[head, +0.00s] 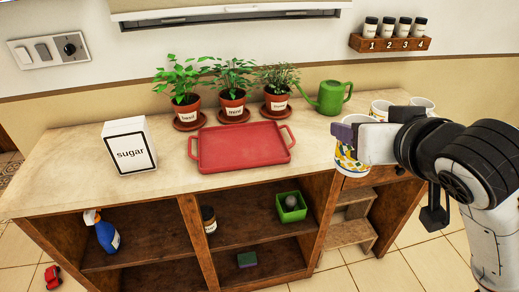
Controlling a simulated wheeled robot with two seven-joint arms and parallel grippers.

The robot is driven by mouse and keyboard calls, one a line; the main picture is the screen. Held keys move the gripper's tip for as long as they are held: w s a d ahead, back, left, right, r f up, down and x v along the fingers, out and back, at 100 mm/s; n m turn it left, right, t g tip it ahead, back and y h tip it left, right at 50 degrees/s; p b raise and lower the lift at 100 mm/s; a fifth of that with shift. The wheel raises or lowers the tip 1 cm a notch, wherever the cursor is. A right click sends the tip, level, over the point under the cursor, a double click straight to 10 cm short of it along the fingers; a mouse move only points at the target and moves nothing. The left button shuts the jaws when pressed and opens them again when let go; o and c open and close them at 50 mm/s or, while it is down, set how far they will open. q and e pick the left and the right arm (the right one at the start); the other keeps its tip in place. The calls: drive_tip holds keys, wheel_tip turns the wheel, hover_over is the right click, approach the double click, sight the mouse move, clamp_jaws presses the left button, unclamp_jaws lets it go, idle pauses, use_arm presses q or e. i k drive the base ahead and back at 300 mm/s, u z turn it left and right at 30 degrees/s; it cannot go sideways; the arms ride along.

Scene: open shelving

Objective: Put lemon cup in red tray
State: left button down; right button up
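The lemon cup (347,166), white with a yellow and blue pattern, is at the right front part of the counter, partly hidden by my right gripper (352,139). The gripper comes in from the right, with its fingers at the cup's upper part. I cannot tell whether they are closed on it, or whether the cup is lifted. The red tray (243,148), with a handle at each side, lies empty in the middle of the counter, left of the cup. My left gripper is out of view.
A sugar box (130,147) stands left of the tray. Several potted plants (233,103) and a green watering can (329,97) stand behind it. Two more cups, one pale (380,108) and one white (422,103), stand near my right arm. Open shelves lie below.

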sight(266, 143)
drive_tip(key=z, duration=1.3)
drive_tip(key=i, duration=0.7)
drive_tip(key=u, duration=2.15)
